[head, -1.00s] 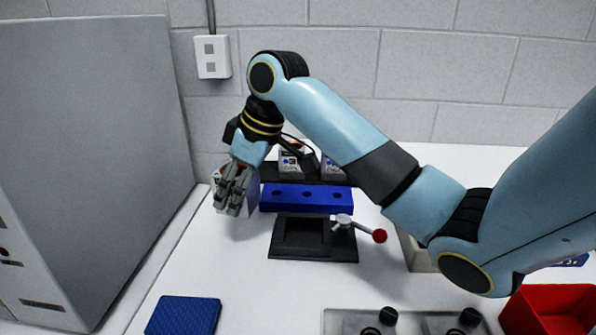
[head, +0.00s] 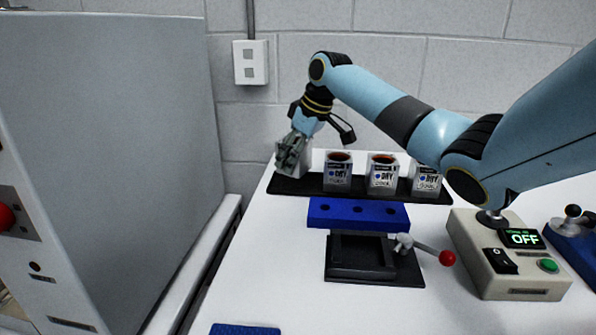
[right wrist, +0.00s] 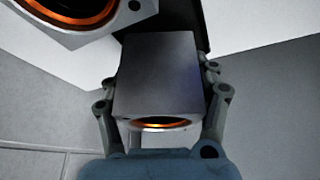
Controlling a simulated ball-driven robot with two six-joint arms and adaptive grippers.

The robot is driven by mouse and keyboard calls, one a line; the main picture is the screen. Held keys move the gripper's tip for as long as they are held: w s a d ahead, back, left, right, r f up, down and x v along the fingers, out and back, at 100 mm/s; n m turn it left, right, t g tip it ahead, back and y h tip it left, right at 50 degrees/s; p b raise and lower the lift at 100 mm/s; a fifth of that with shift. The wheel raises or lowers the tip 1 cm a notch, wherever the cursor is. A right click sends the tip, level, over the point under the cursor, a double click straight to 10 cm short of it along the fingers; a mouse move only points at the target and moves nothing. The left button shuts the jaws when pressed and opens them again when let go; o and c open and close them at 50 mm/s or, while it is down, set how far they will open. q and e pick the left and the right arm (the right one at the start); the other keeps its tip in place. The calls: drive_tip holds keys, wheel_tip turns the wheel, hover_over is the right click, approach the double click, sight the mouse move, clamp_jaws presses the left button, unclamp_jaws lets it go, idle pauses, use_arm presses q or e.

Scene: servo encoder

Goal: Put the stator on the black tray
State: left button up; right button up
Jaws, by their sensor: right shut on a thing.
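My right gripper (head: 287,158) is shut on a grey-white box-shaped stator (head: 304,160) at the left end of the black tray (head: 290,188). The held stator also shows in the right wrist view (right wrist: 157,75), between the two fingers, with a copper ring at its near end. Whether its base touches the tray is hard to tell. Several labelled stators, such as the one nearest the gripper (head: 337,175), stand in a row on the tray to the right. A neighbouring stator shows at the upper left of the right wrist view (right wrist: 70,12). My left gripper is not in view.
A blue block with holes (head: 358,214) lies in front of the tray. Nearer is a black fixture (head: 345,274) with a red-knobbed lever (head: 430,250). A control box (head: 520,278) reading OFF stands at right. A large grey machine (head: 110,130) stands left.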

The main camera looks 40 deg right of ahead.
sight(295, 170)
wheel_tip(295, 170, down, 3)
drive_tip(key=shift+f, duration=0.2)
drive_tip(key=o, duration=1.8)
drive_tip(key=shift+c, duration=0.2)
drive_tip(key=v, duration=1.2)
drive_tip(key=shift+s+p, duration=0.15)
drive_tip(key=shift+p, duration=0.2)
